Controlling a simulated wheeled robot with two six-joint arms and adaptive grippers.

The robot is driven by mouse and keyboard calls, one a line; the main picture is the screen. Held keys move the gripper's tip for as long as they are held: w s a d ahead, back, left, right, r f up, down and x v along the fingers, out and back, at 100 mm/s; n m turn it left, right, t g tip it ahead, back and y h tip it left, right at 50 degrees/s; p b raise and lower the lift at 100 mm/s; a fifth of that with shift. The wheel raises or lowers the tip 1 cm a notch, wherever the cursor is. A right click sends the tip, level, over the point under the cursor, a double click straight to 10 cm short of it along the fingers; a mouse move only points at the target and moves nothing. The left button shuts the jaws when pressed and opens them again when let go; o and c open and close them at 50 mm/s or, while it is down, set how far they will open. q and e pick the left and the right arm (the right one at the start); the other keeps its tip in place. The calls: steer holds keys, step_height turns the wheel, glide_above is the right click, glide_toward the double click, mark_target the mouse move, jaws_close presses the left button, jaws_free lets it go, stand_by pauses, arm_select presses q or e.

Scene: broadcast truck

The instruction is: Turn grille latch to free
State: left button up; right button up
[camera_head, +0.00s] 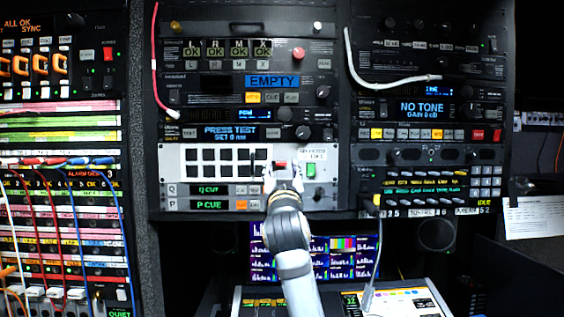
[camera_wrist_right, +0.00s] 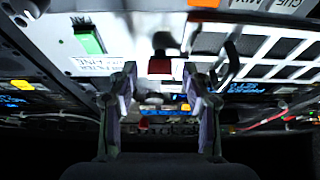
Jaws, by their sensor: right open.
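A white grille (camera_head: 228,162) with two rows of dark openings is on the pale rack panel in the head view. It also shows upside down at the upper right of the right wrist view (camera_wrist_right: 272,47). A small red part (camera_wrist_right: 160,66) lies ahead between my right gripper's fingertips. A dark lever-like piece (camera_wrist_right: 228,65) stands beside the grille there; I cannot tell which is the latch. My right gripper (camera_head: 283,173) is open and empty in front of the panel, just right of the grille, hiding part of the panel. My left gripper is out of view.
A green rocker switch (camera_head: 311,170) sits close to the right of the gripper. Lit Q CUE and P CUE strips (camera_head: 209,190) lie below the grille. A red cable (camera_head: 155,60) and a white cable (camera_head: 352,65) hang on the upper units.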

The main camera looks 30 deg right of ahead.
steer(key=shift+w, duration=0.1)
jaws_close()
stand_by(0.3)
